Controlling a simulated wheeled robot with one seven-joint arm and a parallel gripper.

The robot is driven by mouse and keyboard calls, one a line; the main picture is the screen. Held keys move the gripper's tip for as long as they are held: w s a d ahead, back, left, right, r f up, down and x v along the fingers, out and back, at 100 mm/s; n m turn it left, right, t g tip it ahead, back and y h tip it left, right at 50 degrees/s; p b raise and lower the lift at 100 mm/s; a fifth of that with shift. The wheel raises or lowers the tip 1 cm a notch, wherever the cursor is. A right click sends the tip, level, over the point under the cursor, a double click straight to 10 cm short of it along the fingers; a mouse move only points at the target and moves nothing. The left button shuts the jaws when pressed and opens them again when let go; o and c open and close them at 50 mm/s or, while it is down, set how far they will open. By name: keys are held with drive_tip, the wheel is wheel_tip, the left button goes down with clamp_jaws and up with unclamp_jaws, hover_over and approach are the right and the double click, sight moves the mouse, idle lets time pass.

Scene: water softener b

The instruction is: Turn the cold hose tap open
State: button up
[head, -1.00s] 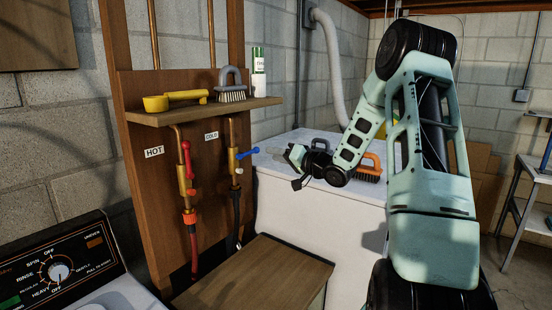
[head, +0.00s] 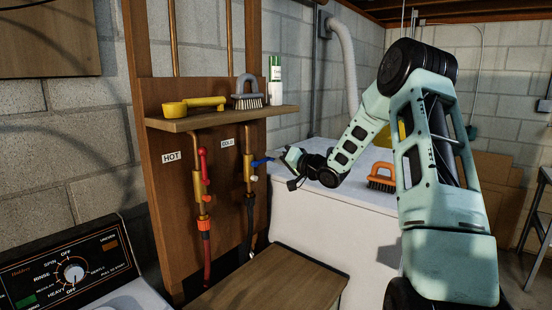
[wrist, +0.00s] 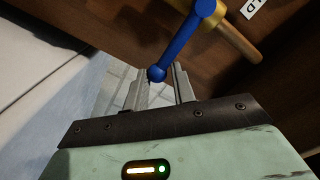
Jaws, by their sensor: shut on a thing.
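The cold tap has a brass body (head: 249,173) on the wooden board, below the COLD label (head: 228,143). Its blue lever (head: 262,161) points right and slightly up in the head view. In the wrist view the blue lever (wrist: 181,42) runs down to a round tip between my finger pads. My gripper (head: 284,157) is at the right end of the lever, and it also shows in the wrist view (wrist: 162,86). It is shut on the lever's tip. The exact contact is partly hidden by the tip.
The hot tap with a red lever (head: 204,163) stands left of the cold tap. A shelf (head: 225,117) above holds a yellow scoop (head: 190,105), a grey brush (head: 247,92) and a bottle (head: 275,82). A white chest (head: 330,223) with an orange brush (head: 381,177) stands right, a wooden box top (head: 272,285) below.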

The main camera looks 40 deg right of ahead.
drive_tip(key=shift+a+r+p, duration=0.15)
drive_tip(key=shift+r+p, duration=0.35)
drive_tip(key=shift+r, duration=0.4)
drive_tip(key=shift+c, duration=0.5)
drive_tip(key=shift+a, duration=0.1)
drive_tip(key=shift+s+a+r+p, duration=0.1)
drive_tip(key=shift+a+r+p, duration=0.25)
drive_tip(key=shift+r, duration=0.25)
drive_tip(key=shift+a+r+p, duration=0.2)
drive_tip(key=shift+r+p, duration=0.25)
drive_tip(key=shift+r, duration=0.1)
drive_tip(key=shift+s+a+r+p, duration=0.1)
drive_tip(key=shift+a+r+p, duration=0.55)
drive_tip(key=shift+r, duration=0.25)
drive_tip(key=shift+a, duration=0.15)
